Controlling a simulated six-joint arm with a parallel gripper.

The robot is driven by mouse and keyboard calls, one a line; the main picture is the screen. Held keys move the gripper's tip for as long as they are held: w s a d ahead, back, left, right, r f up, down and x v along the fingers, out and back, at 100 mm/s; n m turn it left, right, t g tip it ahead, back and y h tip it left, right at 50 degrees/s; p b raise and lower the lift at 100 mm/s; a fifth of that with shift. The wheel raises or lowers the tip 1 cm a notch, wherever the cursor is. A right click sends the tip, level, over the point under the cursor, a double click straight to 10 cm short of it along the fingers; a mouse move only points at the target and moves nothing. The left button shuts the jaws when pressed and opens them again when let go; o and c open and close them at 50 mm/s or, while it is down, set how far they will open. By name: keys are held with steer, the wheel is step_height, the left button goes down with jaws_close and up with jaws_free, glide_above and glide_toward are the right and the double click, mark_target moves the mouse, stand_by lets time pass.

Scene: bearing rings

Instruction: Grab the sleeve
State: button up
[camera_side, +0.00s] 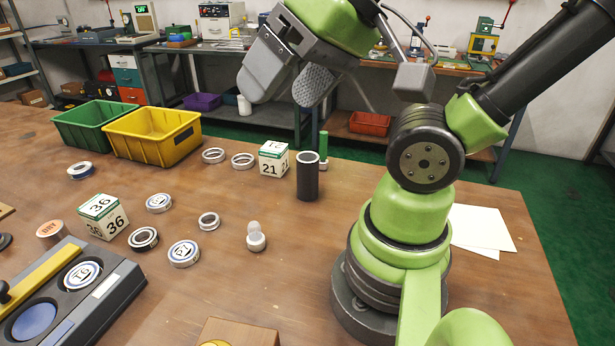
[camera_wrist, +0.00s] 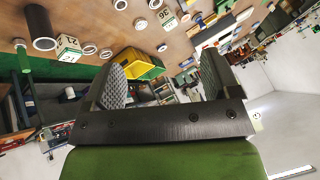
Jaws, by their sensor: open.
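The sleeve looks to be the dark, hollow upright cylinder (camera_side: 307,178) on the wooden table, left of my arm's base. It also shows at the top left of the wrist view (camera_wrist: 40,28). My gripper (camera_side: 279,97) is raised above the table at the top of the side view, apart from the sleeve. Its two grey padded fingers are spread with nothing between them; they also show in the wrist view (camera_wrist: 161,62). The wrist camera looks out across the room, with the sleeve off to the side of the fingers.
A number cube (camera_side: 273,160) stands just left of the sleeve, and a green post (camera_side: 323,146) just behind it. Several bearing rings (camera_side: 209,221) and a white knobbed piece (camera_side: 256,238) lie nearer. Yellow (camera_side: 158,137) and green (camera_side: 82,128) bins stand at the back left.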

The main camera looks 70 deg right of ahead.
steer(key=m+g+h, duration=0.2)
steer(key=m+g, duration=0.5)
steer(key=m, duration=2)
glide_above(308, 171)
steer(key=d, duration=0.2)
steer(key=f, duration=1.6)
steer(key=shift+w+f, duration=0.1)
steer(key=shift+w, duration=0.3)
steer(key=shift+m, duration=0.4)
steer(key=f, duration=0.5)
steer(key=shift+s+d+f, duration=0.1)
steer(key=shift+s+d, duration=0.05)
steer(key=shift+d, duration=0.05)
steer(key=shift+w+f, duration=0.2)
steer(key=shift+f, duration=2.55)
